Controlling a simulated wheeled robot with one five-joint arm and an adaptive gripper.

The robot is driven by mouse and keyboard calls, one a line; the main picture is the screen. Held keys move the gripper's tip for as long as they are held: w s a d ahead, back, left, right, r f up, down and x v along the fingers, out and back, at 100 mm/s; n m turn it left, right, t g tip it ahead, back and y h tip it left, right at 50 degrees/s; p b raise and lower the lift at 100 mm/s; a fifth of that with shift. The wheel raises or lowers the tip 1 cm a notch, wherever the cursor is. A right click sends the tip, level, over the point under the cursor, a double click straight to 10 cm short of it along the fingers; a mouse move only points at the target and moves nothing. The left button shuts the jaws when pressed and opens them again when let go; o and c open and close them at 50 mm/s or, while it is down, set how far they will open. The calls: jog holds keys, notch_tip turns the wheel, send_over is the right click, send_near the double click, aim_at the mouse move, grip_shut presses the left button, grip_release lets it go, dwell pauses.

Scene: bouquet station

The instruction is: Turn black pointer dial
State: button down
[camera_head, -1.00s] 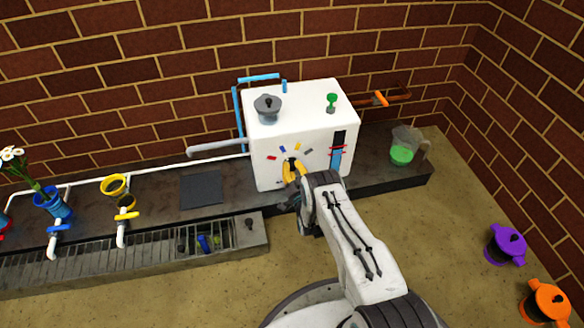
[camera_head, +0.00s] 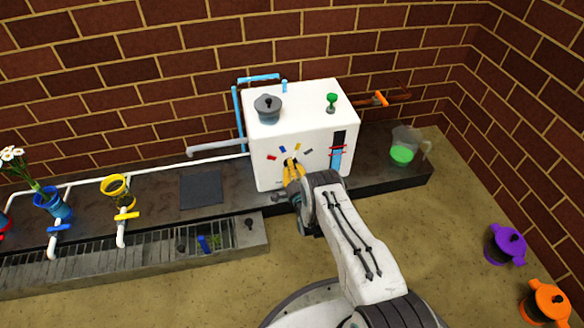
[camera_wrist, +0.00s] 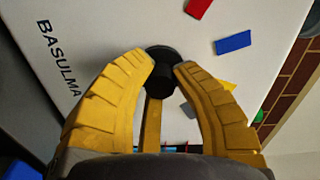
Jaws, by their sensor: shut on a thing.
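The black pointer dial (camera_wrist: 160,62) is on the front of the white box machine. In the wrist view it lies between the yellow fingertips of my gripper (camera_wrist: 165,72), which is shut on it. In the head view my gripper (camera_head: 292,168) is at the front of the white machine (camera_head: 275,178), and its fingers mostly hide the dial. Red (camera_wrist: 197,8), blue (camera_wrist: 233,42) and yellow (camera_wrist: 228,86) marks sit around the dial, with a grey mark (camera_wrist: 188,110) partly behind a finger. Which mark the pointer faces cannot be told.
A grey lidded pot (camera_head: 268,110) and a green knob (camera_head: 332,100) are on top of the machine. A jug with green liquid (camera_head: 402,150) stands to its right. A grey pipe (camera_head: 215,147) sticks out on the left. Purple (camera_head: 507,245) and orange (camera_head: 547,302) pots are at right.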

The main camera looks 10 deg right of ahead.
jog(key=shift+m, duration=0.3)
dwell(0.4)
jog(key=c, duration=1)
grip_release()
jog(key=shift+s, duration=5.95)
